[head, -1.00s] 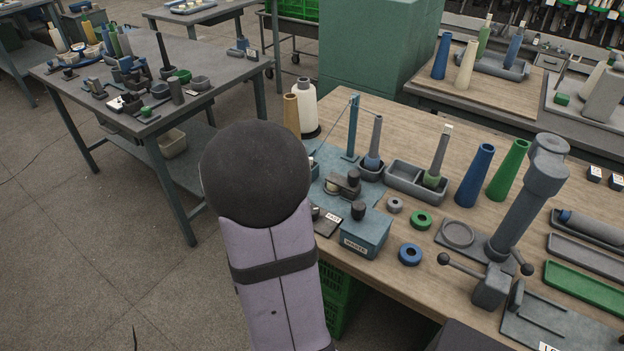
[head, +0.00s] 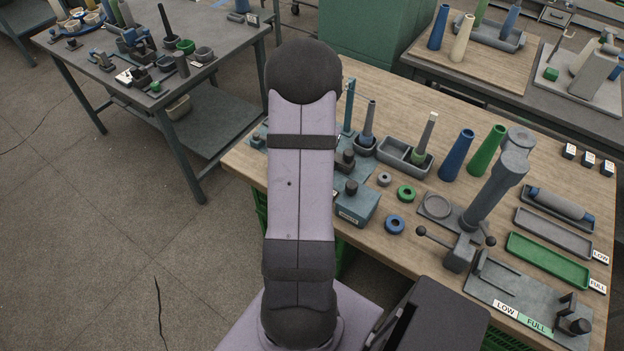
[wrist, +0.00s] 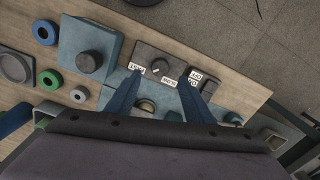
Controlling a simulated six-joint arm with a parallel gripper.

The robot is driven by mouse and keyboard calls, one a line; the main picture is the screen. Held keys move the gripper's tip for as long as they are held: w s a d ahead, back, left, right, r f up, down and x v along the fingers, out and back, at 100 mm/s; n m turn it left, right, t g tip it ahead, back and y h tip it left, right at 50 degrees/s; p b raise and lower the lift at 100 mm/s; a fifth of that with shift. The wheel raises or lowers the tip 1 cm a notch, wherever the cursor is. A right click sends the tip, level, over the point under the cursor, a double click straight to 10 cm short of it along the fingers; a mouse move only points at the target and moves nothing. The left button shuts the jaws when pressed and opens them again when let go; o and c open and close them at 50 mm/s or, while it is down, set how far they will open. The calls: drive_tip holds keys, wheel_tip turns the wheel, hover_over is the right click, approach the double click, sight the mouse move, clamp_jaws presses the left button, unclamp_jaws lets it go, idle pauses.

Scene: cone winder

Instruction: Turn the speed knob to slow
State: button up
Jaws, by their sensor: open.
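The speed knob (wrist: 144,61) is a small dark round knob on a dark grey panel (wrist: 163,55) in the wrist view. White FAST (wrist: 137,69) and SLOW (wrist: 169,82) labels lie beside it. Which way the knob points is too small to tell. My gripper (wrist: 173,82) is open and empty, its two blue fingers reaching over the panel's near edge. The left fingertip is near the FAST label, the right one near the OFF/ON labels (wrist: 195,79). In the head view my arm hides the gripper and the knob.
A blue-grey waste box (head: 357,206) with a dark top knob stands beside the panel; it also shows in the wrist view (wrist: 84,38). Coloured rings (head: 406,193), cones (head: 457,155) and a grey stand (head: 490,200) are farther right. The table's edge lies close to the panel.

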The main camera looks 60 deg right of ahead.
drive_tip(key=shift+f+p, duration=0.75)
drive_tip(key=shift+f, duration=2.9)
drive_tip(key=shift+c, duration=0.6)
drive_tip(key=c, duration=0.9)
